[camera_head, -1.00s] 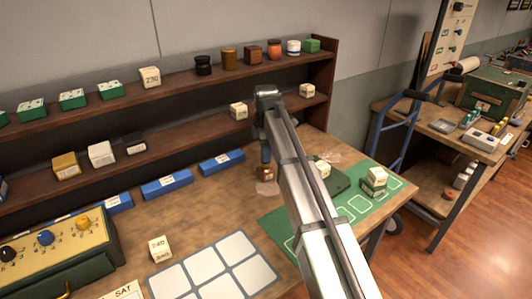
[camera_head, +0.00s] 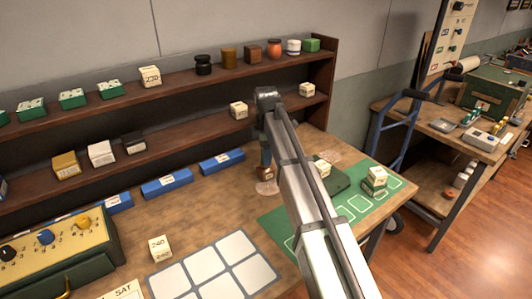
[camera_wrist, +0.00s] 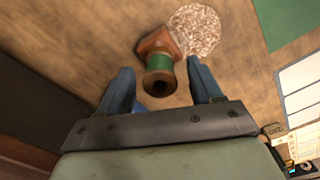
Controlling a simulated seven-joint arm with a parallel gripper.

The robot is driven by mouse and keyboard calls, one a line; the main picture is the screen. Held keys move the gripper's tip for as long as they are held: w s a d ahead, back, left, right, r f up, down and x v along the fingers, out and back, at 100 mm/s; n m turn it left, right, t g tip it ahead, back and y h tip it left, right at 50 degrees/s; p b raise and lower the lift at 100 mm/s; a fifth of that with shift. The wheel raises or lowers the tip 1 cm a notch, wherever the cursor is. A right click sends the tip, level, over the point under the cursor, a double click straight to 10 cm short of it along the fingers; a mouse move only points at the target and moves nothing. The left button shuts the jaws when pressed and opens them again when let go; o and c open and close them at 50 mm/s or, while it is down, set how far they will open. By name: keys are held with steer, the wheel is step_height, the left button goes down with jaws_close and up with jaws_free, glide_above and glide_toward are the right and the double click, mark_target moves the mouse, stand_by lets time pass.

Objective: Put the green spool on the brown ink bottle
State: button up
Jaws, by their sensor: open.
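In the wrist view the green spool (camera_wrist: 159,64), with brown ends and a dark hole in its near end, is between the fingers of my gripper (camera_wrist: 163,80). The fingers are open, with a gap on either side of the spool. A reddish-brown block-like thing (camera_wrist: 154,40), seemingly the brown ink bottle, shows directly behind the spool. The spool overlaps it and appears to sit on it, though contact is hidden. In the head view my gripper (camera_head: 265,150) is beyond my arm, over the table's back part, and the spool is hard to make out.
A speckled round patch (camera_wrist: 195,30) lies beside the bottle. A green mat (camera_head: 275,226) with small boxes lies to the right. A white-square grid (camera_head: 205,268) is in front. Blue trays (camera_head: 167,185) line the shelf foot; jars stand on the upper shelf (camera_head: 180,89).

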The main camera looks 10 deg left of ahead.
step_height(320, 180, up, 12)
steer(key=shift+r, duration=0.15)
stand_by(0.5)
